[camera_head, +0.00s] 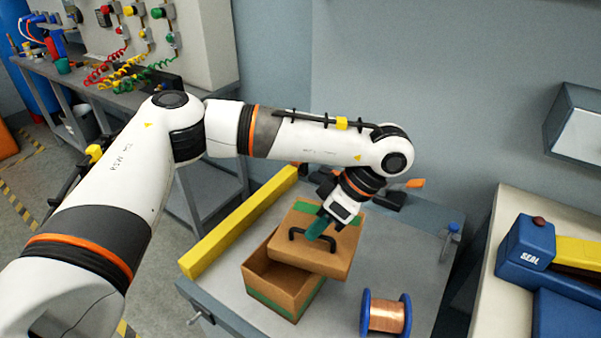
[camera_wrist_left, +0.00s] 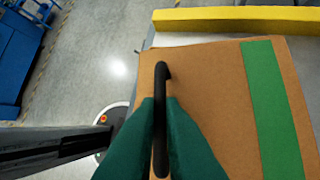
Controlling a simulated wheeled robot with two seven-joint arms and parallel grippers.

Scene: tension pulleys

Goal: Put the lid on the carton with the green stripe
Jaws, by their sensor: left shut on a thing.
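The carton (camera_head: 309,294) is an open brown box with a green stripe low on its walls. It stands on the grey table in the head view. The brown lid (camera_head: 342,250) has a green stripe and a black handle (camera_head: 296,243). My left gripper (camera_head: 317,229), with green fingers, is shut on the handle. In the left wrist view the fingers (camera_wrist_left: 160,110) close around the handle, over the lid (camera_wrist_left: 212,80). The lid overlaps the carton's far right part, and the near left of the opening shows. Whether lid and carton touch is unclear. My right gripper is out of view.
A yellow bar (camera_head: 238,223) runs along the table's left edge. A copper wire spool (camera_head: 386,315) stands right of the carton. A blue sealing machine (camera_head: 526,249) is on another bench at right. The table (camera_head: 420,255) has bare room right of the lid.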

